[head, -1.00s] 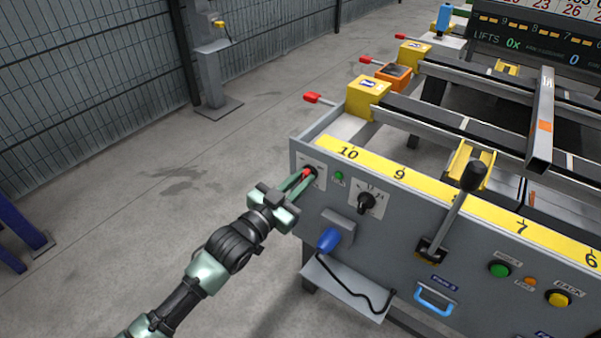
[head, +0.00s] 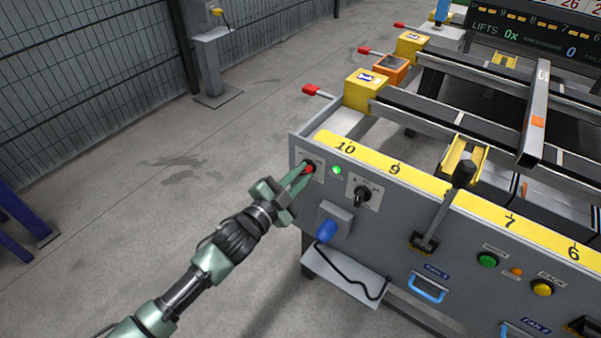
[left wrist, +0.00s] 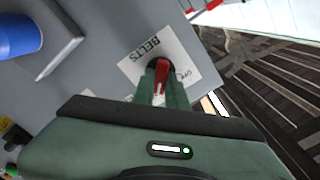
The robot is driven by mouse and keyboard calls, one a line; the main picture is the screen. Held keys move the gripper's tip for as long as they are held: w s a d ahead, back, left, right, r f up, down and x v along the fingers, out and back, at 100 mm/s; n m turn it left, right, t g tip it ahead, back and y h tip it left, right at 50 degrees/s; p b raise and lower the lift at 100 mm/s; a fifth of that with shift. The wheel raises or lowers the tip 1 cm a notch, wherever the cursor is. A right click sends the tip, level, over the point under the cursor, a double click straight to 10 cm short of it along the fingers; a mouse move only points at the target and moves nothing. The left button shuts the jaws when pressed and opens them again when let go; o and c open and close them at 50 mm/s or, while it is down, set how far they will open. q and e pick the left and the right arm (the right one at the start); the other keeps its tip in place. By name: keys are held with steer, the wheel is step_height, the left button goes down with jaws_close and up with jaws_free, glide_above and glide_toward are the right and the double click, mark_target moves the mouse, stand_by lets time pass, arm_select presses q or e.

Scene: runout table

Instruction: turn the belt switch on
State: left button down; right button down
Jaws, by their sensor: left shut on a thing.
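The belt switch (left wrist: 161,75) is a red handle on a white plate lettered BELTS (left wrist: 137,64), in the left wrist view. In the head view its red part (head: 309,168) shows at the left end of the grey panel (head: 400,225). My left gripper (head: 303,177) reaches it from the lower left and is shut on the red handle; its green fingers also show in the left wrist view (left wrist: 162,90). A small green lamp (head: 337,170) just right of the switch is lit. My right gripper is not in view.
Right of the lamp is a black rotary knob (head: 363,196). Below are a blue plug-like part (head: 326,231) and a grey shelf (head: 345,277) with a black cable. A black-knobbed lever (head: 463,174) stands out farther right.

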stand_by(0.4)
arm_select(q)
steer(key=c, duration=1.4)
jaws_free()
steer(key=shift+c, duration=0.2)
